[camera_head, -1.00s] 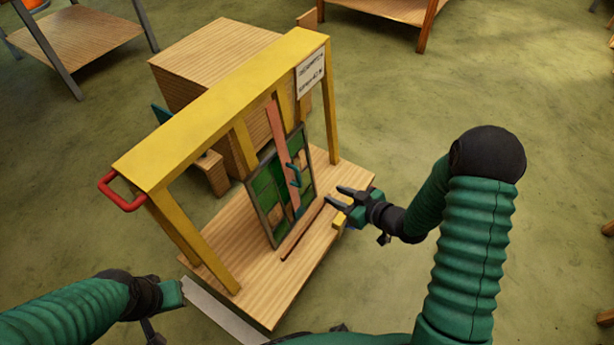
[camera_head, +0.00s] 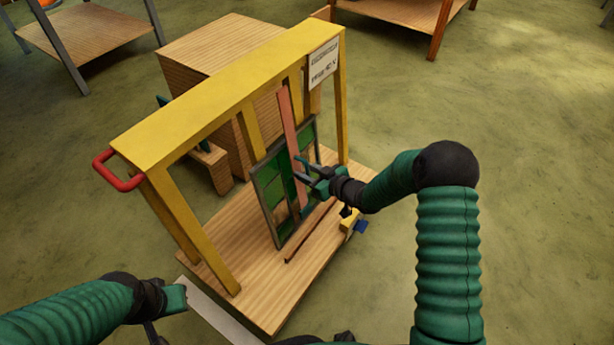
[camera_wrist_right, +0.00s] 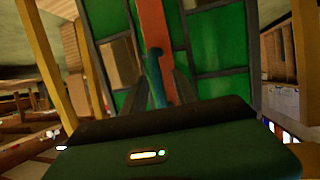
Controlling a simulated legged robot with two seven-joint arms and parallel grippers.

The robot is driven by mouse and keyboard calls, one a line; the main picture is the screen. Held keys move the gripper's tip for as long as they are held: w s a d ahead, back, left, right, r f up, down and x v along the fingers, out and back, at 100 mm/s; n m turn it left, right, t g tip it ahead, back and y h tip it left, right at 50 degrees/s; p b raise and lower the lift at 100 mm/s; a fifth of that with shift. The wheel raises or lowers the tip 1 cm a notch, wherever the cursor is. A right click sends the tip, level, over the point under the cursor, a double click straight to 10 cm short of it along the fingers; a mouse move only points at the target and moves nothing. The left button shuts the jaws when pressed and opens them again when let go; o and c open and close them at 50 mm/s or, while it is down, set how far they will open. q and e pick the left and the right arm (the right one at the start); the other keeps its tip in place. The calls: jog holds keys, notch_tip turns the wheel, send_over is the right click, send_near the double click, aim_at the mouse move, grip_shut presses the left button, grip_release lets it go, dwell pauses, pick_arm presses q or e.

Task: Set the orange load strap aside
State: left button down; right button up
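The orange load strap (camera_head: 288,118) runs upright in front of a leaded panel (camera_head: 268,187) of green and tan panes. It also shows in the right wrist view (camera_wrist_right: 152,25), with a teal handle (camera_wrist_right: 154,68) on its front. My right gripper (camera_head: 302,170) is at the strap's middle, at the handle. In the right wrist view its two fingers (camera_wrist_right: 161,92) stand apart on either side of the handle; I cannot tell whether they touch it. The gripper hides part of the strap. My left gripper (camera_head: 176,298) is at the lower left, away from the strap, its fingers unclear.
A yellow frame (camera_head: 215,85) with a red handle (camera_head: 118,172) stands around the panel on a wooden base (camera_head: 262,290). A thin dark strip (camera_head: 312,232) lies on the base. A small yellow and blue object (camera_head: 352,222) is at its right edge. Wooden boxes (camera_head: 215,50) stand behind.

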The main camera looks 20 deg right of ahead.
jog(key=shift+d, duration=0.1)
grip_shut()
jog(key=shift+w, duration=0.1)
dwell(1.3)
